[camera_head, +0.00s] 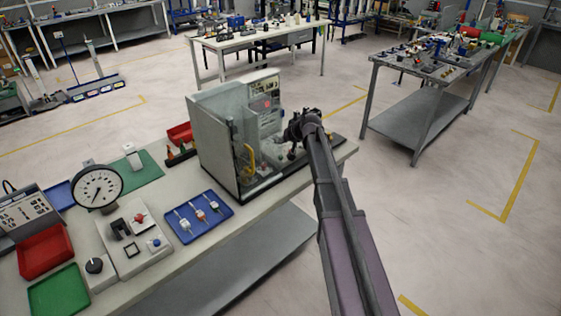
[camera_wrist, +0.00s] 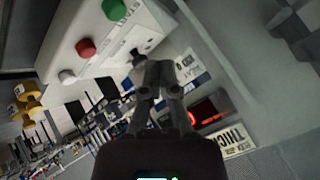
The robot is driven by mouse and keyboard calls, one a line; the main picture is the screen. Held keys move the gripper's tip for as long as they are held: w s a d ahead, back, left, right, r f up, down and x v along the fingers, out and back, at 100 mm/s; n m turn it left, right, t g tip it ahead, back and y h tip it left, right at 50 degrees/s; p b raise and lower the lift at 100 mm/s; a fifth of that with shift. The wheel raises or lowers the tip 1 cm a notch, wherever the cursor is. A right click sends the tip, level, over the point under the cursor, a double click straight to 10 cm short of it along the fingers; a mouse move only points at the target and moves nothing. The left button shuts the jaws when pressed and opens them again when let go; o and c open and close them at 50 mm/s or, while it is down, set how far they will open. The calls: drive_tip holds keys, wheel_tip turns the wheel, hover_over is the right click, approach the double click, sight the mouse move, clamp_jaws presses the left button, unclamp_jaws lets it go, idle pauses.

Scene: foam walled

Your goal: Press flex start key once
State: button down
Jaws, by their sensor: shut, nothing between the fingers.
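In the wrist view, tilted, a pale panel (camera_wrist: 165,15) carries a green button (camera_wrist: 114,9), a red button (camera_wrist: 86,47) and a whitish button (camera_wrist: 67,77). I cannot read which one is the flex start key. My gripper (camera_wrist: 155,70) is shut and empty in front of the panel, below and right of the red button. A dark part shows just behind the fingertips; contact cannot be told. My gripper (camera_head: 303,124) is beside the machine's right side.
A red lit display (camera_wrist: 207,107) and printed labels lie right of the fingers. On the near bench are a dial gauge (camera_head: 98,187), a blue tray (camera_head: 183,233), and red (camera_head: 45,252) and green bins (camera_head: 58,291). Open floor lies right of the bench.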

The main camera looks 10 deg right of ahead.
drive_tip(key=shift+f+b, duration=1.9)
drive_tip(key=shift+f, duration=0.3)
